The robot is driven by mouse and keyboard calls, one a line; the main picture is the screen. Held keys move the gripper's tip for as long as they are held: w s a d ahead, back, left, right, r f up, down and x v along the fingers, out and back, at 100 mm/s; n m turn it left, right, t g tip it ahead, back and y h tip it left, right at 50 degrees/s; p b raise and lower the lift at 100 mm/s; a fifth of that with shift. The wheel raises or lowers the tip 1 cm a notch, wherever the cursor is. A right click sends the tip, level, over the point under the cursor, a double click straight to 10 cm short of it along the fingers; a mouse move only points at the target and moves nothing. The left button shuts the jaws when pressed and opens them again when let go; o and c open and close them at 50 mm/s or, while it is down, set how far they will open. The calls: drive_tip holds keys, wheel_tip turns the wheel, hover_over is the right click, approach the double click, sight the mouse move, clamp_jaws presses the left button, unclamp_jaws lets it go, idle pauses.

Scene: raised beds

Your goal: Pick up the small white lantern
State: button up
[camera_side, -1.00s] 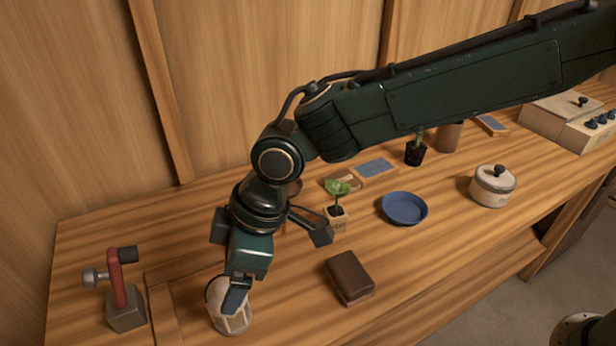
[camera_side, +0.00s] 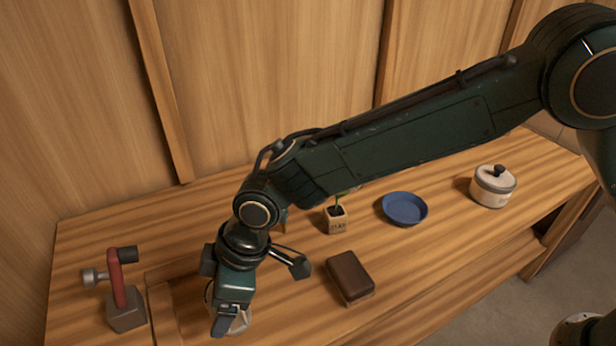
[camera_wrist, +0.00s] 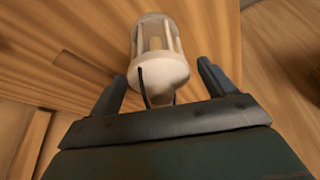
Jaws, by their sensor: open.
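The small white lantern (camera_wrist: 160,70) has a pale frame with clear panes and a thin dark wire handle. In the wrist view it is between and just beyond the two fingers of my gripper (camera_wrist: 163,84), with a gap on each side. In the side view my gripper (camera_side: 228,318) is low over the lantern (camera_side: 242,318) and hides most of it. My gripper is open and empty. Whether a finger touches the lantern cannot be told.
A red-handled tool on a grey block (camera_side: 126,318) stands to the left. A brown box (camera_side: 349,277) lies to the right, with a potted seedling (camera_side: 337,220), a blue dish (camera_side: 404,208) and a white lidded pot (camera_side: 493,187) beyond. The bench's front edge is close.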

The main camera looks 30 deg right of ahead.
drive_tip(key=shift+a+f, duration=0.15)
drive_tip(key=shift+f, duration=0.2)
drive_tip(key=c, duration=1.1)
drive_tip(key=shift+r, duration=0.15)
drive_tip(key=shift+c, duration=0.2)
wheel_tip(320, 180, up, 20)
idle(0.5)
